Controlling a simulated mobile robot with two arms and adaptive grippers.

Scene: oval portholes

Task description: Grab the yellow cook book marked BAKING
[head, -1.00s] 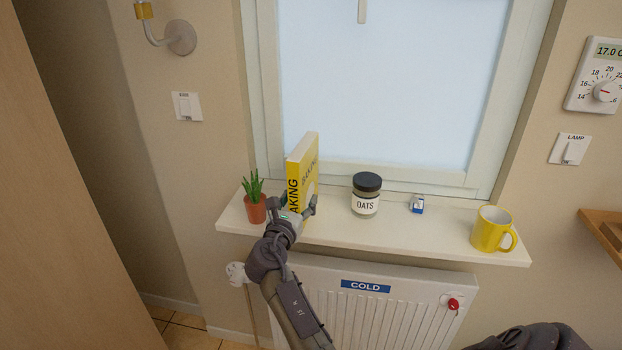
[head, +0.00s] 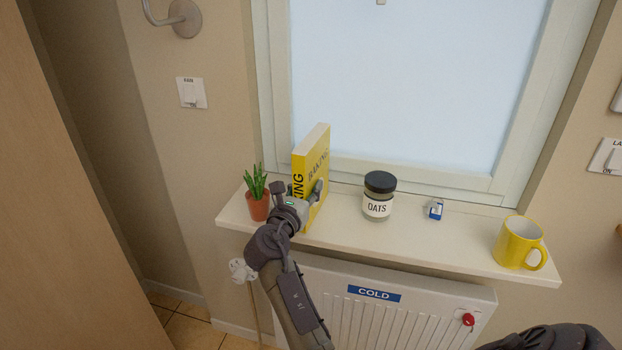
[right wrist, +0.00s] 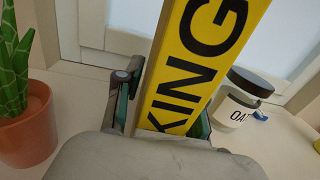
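In the right wrist view the spine (right wrist: 192,75) rises between the fingers (right wrist: 165,105). A small gap shows between the left finger and the book; the right finger is partly hidden behind the book. The gripper looks open around the book. My left gripper is not in view.
A potted plant (head: 257,197) stands close left of the gripper. An OATS jar (head: 378,196), a small blue-and-white item (head: 435,210) and a yellow mug (head: 519,243) stand to the right on the windowsill (head: 460,242). A radiator (head: 400,318) is below, the window behind.

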